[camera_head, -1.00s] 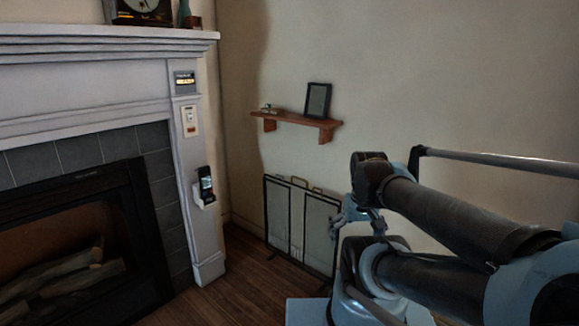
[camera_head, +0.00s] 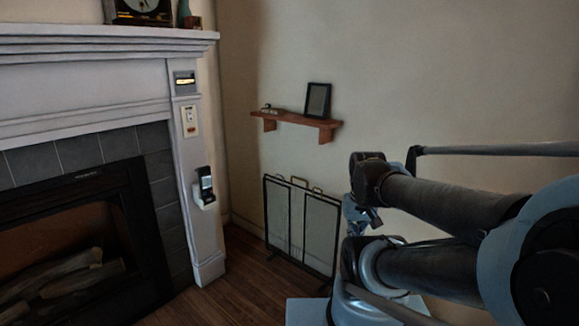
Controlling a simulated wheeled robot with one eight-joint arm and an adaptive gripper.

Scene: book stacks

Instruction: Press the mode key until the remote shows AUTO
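A dark handheld remote (camera_head: 206,184) sits upright in a white holder (camera_head: 205,203) on the right pilaster of the fireplace. Its small screen and keys are too small to read, so I cannot tell which mode it shows. My gripper (camera_head: 366,213) seems to be the small grey-blue and dark part below the arm's elbow, in front of the wall. It is well to the right of the remote and apart from it. Its fingers are too small and dark to tell open from shut.
A wall plate with a switch (camera_head: 190,120) and a lit amber display (camera_head: 184,82) are above the remote. A folding screen (camera_head: 300,228) stands against the wall. A wooden shelf (camera_head: 295,120) holds a dark frame (camera_head: 318,99). Wooden floor (camera_head: 250,270) before the fireplace is clear.

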